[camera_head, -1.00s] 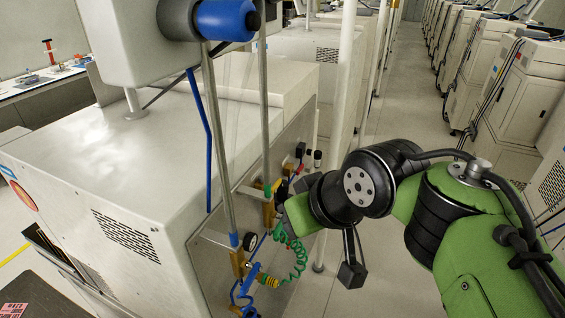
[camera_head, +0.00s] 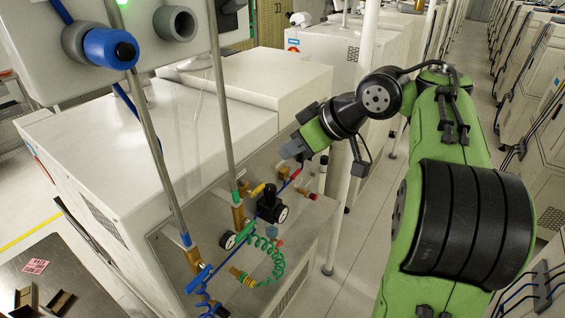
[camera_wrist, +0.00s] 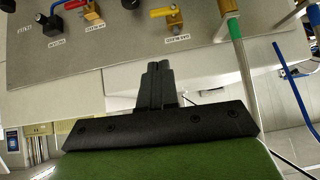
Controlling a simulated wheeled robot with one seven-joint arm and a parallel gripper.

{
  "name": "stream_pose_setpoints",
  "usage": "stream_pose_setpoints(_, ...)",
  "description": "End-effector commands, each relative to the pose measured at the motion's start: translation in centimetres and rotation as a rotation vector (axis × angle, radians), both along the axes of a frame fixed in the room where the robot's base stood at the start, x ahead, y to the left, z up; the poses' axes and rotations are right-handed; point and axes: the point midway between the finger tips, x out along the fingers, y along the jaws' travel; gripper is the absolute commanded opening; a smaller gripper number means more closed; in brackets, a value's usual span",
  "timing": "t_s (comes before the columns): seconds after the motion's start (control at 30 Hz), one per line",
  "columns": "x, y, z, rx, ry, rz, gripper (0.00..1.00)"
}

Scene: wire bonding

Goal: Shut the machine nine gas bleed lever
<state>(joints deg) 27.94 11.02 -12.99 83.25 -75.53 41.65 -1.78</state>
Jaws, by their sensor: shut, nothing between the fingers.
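My gripper (camera_head: 292,148) is shut and empty, above the right part of the machine's sloping valve panel (camera_head: 212,222). Its fingertips (camera_wrist: 158,66) show closed together in the wrist view, apart from the valves. A yellow lever (camera_head: 257,190) sits by a brass valve on the panel; it also shows in the wrist view (camera_wrist: 160,12). A red lever (camera_head: 296,174) on another brass valve lies below the gripper, and also shows in the wrist view (camera_wrist: 76,4). A blue lever (camera_head: 199,278) is at the lower left.
A black regulator (camera_head: 270,204) and a coiled green hose (camera_head: 276,262) crowd the panel. Two metal pipes rise from it, one with a green end (camera_head: 236,197). A white post (camera_head: 345,200) stands to the right. The aisle (camera_head: 445,110) is open.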

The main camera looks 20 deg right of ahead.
Motion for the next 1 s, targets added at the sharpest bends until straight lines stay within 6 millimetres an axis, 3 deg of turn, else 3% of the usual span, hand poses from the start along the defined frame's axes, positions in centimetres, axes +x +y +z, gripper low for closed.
stream_pose_setpoints(0.03, 0.6, 0.7, -1.4, 0.002, 0.001, 0.006, 0.0)
stream_pose_setpoints(0.33, 4.3, 3.6, -6.1, 0.001, 0.002, 0.005, 0.0)
stream_pose_setpoints(0.5, 4.3, 3.7, -8.9, 0.001, 0.002, 0.002, 0.0)
stream_pose_setpoints(0.63, 4.3, 3.7, -9.8, 0.0, 0.001, 0.001, 0.0)
stream_pose_setpoints(1.0, 4.3, 3.7, -9.7, 0.001, 0.001, 0.001, 0.0)
